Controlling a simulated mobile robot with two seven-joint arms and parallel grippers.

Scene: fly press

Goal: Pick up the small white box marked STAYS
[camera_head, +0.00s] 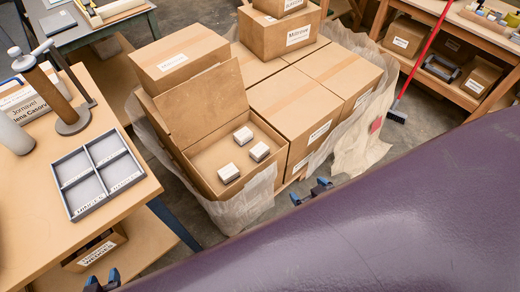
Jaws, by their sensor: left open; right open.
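Three small white boxes lie inside an open brown carton (198,170) among stacked cartons: one near the front (229,173), one at the back (243,135), one at the right (259,152). I cannot read any marking on them, so I cannot tell which is STAYS. My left gripper (102,281) shows only its blue fingertips at the bottom edge, below the wooden bench, open and empty. My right gripper (310,190) shows its blue fingertips to the right of the open carton, apart from it, open and empty. Both arms are hidden behind a purple surface.
A large dark purple curved surface (400,220) fills the lower right. A grey divided tray (70,210) sits on the wooden bench (125,215) at left. Closed cartons (290,105) stand behind and right of the open one. Its raised flap (200,105) stands at its back.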

